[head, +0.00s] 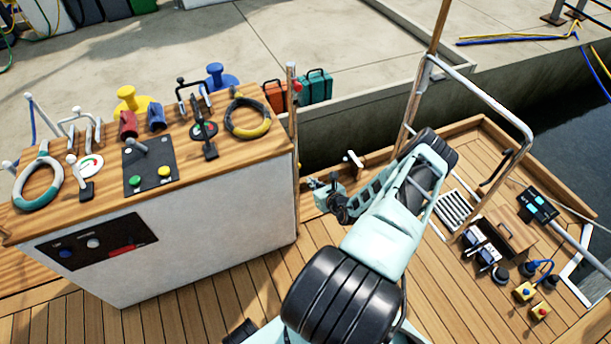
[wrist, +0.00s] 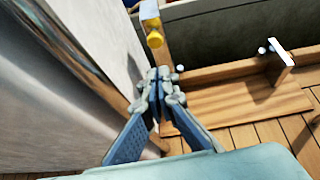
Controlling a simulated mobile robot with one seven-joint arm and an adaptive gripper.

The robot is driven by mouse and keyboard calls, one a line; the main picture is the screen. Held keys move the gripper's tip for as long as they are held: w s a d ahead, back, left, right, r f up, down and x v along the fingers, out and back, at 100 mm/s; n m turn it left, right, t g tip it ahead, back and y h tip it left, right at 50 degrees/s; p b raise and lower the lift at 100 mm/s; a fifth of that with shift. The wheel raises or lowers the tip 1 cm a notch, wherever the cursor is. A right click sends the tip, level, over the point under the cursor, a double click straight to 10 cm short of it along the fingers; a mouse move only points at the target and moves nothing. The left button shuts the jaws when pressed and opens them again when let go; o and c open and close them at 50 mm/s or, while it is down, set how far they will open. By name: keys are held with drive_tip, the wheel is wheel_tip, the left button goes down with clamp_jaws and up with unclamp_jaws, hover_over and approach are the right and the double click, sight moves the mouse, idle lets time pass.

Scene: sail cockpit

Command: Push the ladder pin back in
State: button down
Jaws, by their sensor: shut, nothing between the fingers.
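I cannot tell for certain which part is the ladder pin. In the wrist view a yellow round knob (wrist: 155,40) sticks out of a wooden upright just beyond my fingertips. A white fitting (wrist: 284,66) with small ball ends stands on a wooden ledge to the right; it also shows in the head view (head: 352,159). My gripper (wrist: 158,82) is shut and empty, its fingertips together below the yellow knob and apparently apart from it. In the head view my gripper (head: 318,190) is low beside the console's right corner, partly hidden by my arm.
The white console (head: 200,235) with a wooden top stands close on the left. A wooden post with a red knob (head: 297,87) rises at its corner. A metal rail (head: 480,92) stands to the right, with boxes and switches on the deck beyond.

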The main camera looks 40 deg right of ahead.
drive_tip(key=p+v, duration=0.1)
drive_tip(key=v, duration=0.4)
idle(0.5)
